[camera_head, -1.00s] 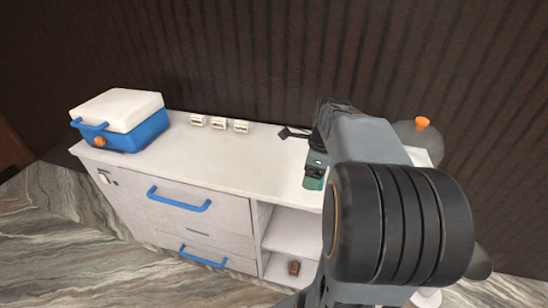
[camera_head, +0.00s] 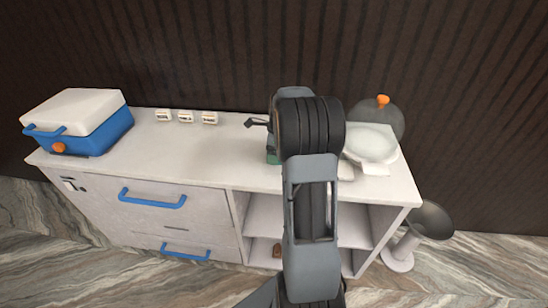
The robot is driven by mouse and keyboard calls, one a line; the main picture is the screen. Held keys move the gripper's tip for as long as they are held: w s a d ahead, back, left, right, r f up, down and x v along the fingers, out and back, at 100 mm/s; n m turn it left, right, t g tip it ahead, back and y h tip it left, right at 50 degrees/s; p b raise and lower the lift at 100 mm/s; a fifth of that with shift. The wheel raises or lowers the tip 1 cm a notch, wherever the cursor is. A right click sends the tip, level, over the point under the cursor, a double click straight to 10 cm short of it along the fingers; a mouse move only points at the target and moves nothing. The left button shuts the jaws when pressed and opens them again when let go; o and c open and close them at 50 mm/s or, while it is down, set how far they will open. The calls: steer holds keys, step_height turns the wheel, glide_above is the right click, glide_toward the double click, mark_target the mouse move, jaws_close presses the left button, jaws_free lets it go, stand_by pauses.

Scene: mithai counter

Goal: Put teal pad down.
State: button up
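A small strip of teal (camera_head: 272,157), likely the teal pad, shows at the left side of my arm, above the counter's middle. Most of it is hidden behind my arm's dark round joint. My gripper is almost wholly hidden behind the same joint, so its fingers cannot be made out. I cannot tell whether the pad is held or rests on the counter (camera_head: 180,160).
A blue cooler with a white lid (camera_head: 85,118) stands at the left end. Several small labels (camera_head: 186,117) line the back. A pale dish (camera_head: 371,143) and a grey dome with orange knob (camera_head: 384,117) are at right. The counter's left-middle is clear. A grey funnel-shaped stand (camera_head: 430,221) is on the floor.

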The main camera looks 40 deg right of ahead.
steer(key=shift+w+f, duration=0.2)
steer(key=shift+f, duration=1.6)
steer(key=shift+f, duration=0.1)
steer(key=o, duration=0.7)
